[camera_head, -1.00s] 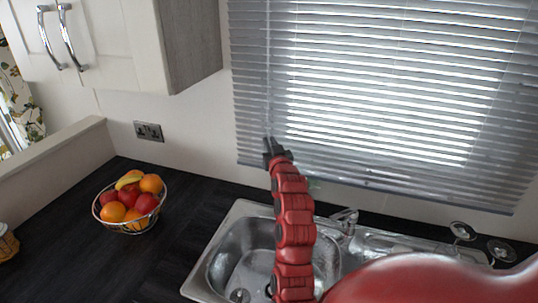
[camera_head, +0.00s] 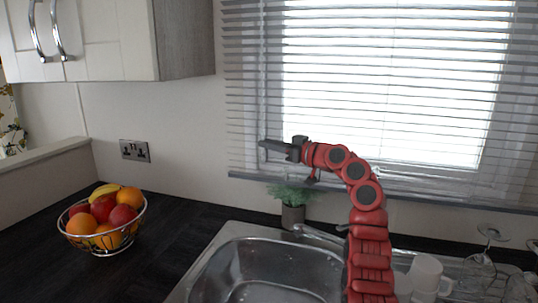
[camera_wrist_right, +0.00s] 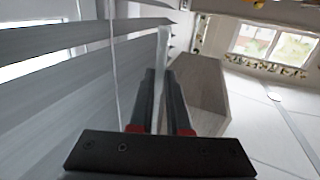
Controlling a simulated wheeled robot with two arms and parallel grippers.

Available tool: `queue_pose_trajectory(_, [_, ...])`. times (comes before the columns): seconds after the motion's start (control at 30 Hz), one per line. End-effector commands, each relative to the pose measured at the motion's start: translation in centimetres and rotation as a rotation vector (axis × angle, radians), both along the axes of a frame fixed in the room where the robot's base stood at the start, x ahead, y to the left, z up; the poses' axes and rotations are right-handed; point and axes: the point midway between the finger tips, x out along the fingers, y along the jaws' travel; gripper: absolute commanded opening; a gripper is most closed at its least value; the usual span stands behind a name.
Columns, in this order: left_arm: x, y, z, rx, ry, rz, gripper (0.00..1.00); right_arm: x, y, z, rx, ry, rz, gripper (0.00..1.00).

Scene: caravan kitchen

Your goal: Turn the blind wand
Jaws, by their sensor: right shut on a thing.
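The grey venetian blind (camera_head: 400,90) hangs over the window, its slats tilted with bright gaps between them. Its wand, a thin clear rod (camera_head: 262,95), hangs near the left side of the blind. My right gripper (camera_head: 268,145) is at the wand's lower part, its fingers pointing left. In the right wrist view the gripper (camera_wrist_right: 160,80) is shut on the pale wand (camera_wrist_right: 162,48), which runs up from between the dark fingers beside the slats (camera_wrist_right: 60,95). The wand's lower end is hidden. My left gripper is not in view.
A sink (camera_head: 260,270) lies below, with a potted plant (camera_head: 292,212) behind it. A white mug (camera_head: 426,278) and glasses (camera_head: 480,268) stand at right. A fruit bowl (camera_head: 103,225) sits on the dark counter. A wall cupboard (camera_head: 110,40) hangs upper left.

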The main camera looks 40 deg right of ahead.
Motion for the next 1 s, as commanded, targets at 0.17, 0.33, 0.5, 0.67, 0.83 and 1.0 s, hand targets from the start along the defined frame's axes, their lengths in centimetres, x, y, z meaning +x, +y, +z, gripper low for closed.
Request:
queue_pose_trajectory(0.17, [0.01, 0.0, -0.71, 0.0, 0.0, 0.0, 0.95, 0.05, -0.12, -0.2, 0.001, 0.003, 0.049, 0.0])
queue_pose_trajectory(0.33, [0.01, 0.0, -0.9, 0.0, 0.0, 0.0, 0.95, 0.11, -0.16, -0.25, 0.002, 0.005, 0.074, 0.0])
queue_pose_trajectory(0.5, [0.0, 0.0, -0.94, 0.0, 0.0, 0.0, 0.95, 0.11, -0.13, -0.15, -0.002, 0.004, 0.081, 0.0])
queue_pose_trajectory(0.67, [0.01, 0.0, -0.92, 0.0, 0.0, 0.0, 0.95, 0.12, -0.13, -0.15, -0.002, 0.004, 0.081, 0.0])
queue_pose_trajectory(0.83, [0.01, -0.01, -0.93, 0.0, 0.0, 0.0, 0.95, 0.13, -0.13, -0.16, -0.001, 0.005, 0.081, 0.19])
queue_pose_trajectory(1.0, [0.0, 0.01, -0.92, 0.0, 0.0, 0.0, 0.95, 0.12, -0.14, -0.11, 0.0, 0.003, 0.08, 0.45])
